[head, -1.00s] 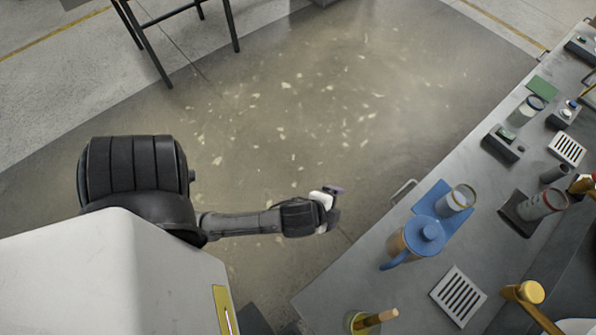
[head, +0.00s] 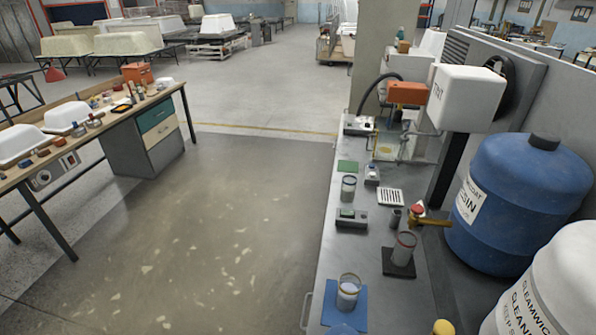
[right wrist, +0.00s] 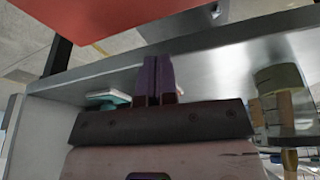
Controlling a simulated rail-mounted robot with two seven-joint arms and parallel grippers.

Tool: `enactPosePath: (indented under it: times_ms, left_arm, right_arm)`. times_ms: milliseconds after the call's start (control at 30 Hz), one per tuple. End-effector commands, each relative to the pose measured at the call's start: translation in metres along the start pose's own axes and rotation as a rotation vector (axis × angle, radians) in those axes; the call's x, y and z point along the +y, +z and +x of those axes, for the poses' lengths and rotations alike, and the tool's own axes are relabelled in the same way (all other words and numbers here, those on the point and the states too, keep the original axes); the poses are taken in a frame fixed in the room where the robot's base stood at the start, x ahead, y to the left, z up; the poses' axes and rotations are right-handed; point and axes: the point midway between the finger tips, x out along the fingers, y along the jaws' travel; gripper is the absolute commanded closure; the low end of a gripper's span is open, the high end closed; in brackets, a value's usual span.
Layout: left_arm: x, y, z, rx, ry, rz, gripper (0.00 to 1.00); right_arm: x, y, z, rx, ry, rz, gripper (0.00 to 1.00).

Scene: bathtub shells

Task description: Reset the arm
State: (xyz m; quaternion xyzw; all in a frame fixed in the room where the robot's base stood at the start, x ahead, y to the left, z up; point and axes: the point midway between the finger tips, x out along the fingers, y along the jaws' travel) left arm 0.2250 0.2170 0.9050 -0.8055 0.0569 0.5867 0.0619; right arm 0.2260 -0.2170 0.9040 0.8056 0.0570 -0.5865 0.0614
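Neither arm and neither gripper shows in the head view. In the right wrist view my right gripper (right wrist: 158,64) has its two purple fingers side by side, with only a thin dark line between them. It looks shut, and nothing shows between its fingers. A grey metal surface with a bright edge (right wrist: 225,62) lies beyond the fingers. My left gripper is in no current view.
In the head view a metal counter (head: 335,262) runs along the right with jars, small devices and a blue drum (head: 520,205). A workbench (head: 125,112) with white shells stands left. The floor (head: 200,250) between is clear. The wrist view shows a red surface (right wrist: 110,14) above.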

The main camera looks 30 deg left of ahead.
Motion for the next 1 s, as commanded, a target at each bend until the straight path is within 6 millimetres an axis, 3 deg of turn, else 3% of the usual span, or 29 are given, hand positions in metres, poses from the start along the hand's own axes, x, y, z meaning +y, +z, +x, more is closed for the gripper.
enactPosePath:
  times_ms: [267,800,900,1000]
  left_arm:
    - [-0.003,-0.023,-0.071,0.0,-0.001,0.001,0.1]
    - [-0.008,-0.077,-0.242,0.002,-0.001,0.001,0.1]
    - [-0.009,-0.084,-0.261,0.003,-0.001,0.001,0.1]
    - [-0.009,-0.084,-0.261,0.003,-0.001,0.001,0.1]
  right_arm:
    - [0.001,-0.023,-0.071,0.0,-0.003,0.003,1.0]
    - [0.01,-0.077,-0.242,0.0,0.005,-0.007,1.0]
    - [0.011,-0.083,-0.261,0.001,0.006,-0.008,1.0]
    - [0.011,-0.083,-0.261,0.001,0.006,-0.008,1.0]
